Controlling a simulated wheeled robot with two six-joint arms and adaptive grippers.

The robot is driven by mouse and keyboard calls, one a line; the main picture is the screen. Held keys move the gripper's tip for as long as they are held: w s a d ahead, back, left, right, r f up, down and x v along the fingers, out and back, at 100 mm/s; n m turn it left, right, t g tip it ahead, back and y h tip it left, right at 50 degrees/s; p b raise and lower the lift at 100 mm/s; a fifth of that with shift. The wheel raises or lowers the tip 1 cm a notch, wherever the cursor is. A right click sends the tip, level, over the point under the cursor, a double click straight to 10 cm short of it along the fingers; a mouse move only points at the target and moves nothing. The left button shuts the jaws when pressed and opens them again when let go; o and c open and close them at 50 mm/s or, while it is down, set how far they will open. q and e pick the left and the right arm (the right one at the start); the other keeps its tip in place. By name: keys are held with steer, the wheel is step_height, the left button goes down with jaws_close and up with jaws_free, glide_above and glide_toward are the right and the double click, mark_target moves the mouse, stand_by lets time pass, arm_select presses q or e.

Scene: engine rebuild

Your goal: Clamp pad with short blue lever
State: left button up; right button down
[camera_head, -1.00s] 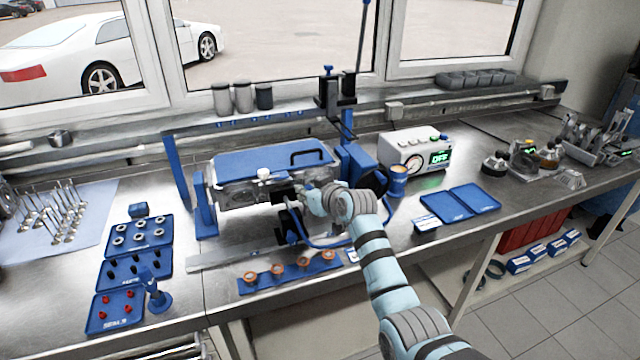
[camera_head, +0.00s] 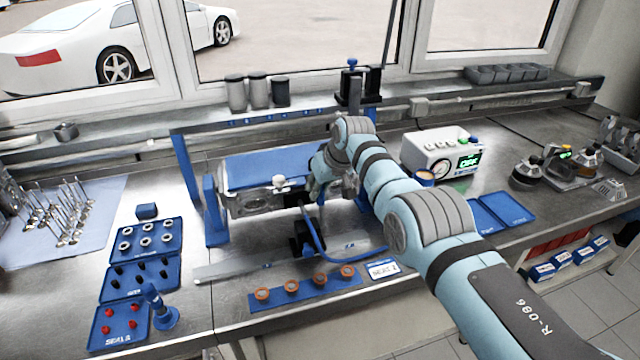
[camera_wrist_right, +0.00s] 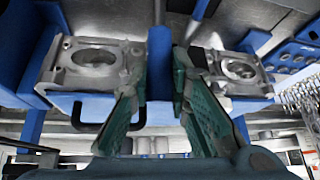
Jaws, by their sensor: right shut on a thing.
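My right gripper (camera_head: 318,178) is at the right part of the engine stand, in front of the blue-topped cylinder head (camera_head: 258,200). My own wrist hides much of it in the head view. In the right wrist view its green fingers (camera_wrist_right: 160,75) stand on either side of an upright blue bar, the lever (camera_wrist_right: 160,50), and hold it. A black clamp body (camera_head: 301,238) sits below the gripper, beside a curved blue bar (camera_head: 314,240). The pad cannot be made out. My left gripper is not in view.
A strip of copper-coloured rings (camera_head: 305,290) lies in front of the stand. Blue trays (camera_head: 140,275) of small parts lie left, beside a blue post tool (camera_head: 160,310). A white tester (camera_head: 432,152) stands right. My right arm spans the right side of the bench.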

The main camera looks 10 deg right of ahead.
stand_by(0.3)
steer(key=c, duration=1.5)
jaws_free()
steer(key=shift+w, duration=0.15)
steer(key=shift+f, duration=0.1)
